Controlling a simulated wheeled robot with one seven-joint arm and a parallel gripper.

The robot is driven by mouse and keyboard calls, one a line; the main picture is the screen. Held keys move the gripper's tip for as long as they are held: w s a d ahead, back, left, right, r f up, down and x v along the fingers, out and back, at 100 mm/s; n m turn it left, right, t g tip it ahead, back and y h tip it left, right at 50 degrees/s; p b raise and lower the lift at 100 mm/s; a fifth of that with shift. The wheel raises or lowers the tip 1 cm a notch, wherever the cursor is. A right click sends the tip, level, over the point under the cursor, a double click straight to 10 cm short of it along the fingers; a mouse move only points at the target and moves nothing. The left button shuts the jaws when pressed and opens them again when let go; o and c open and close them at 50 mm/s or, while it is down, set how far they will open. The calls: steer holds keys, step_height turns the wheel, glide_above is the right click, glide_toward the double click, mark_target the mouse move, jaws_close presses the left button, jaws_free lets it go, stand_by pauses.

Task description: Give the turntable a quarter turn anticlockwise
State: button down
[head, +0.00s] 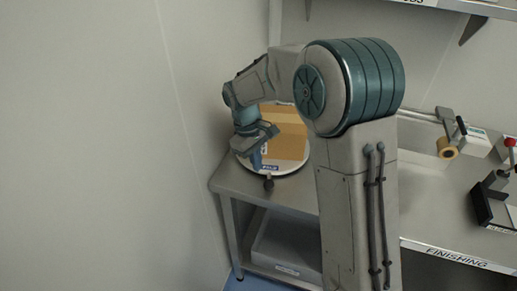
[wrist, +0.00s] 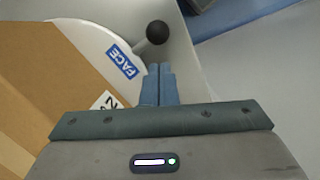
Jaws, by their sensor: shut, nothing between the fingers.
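The turntable (head: 291,170) is a round white disc on the left end of the metal bench. It also shows in the wrist view (wrist: 92,38), with a blue FACE label (wrist: 122,62) near its rim. A black ball knob (wrist: 157,32) sticks out at the rim beside the label; it also shows in the head view (head: 268,184). A brown cardboard box (head: 285,132) stands on the disc. My gripper (wrist: 159,70) is shut and empty, its blue fingertips just short of the knob in the picture. I cannot tell whether they touch the knob or disc.
The metal bench (head: 330,200) has a grey bin (head: 288,243) on its lower shelf. A tape dispenser (head: 447,148) and a black device with a red knob (head: 492,200) stand to the right. The pale wall (head: 110,130) is close on the left.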

steer(key=shift+x, duration=1.95)
steer(key=shift+d, duration=0.1)
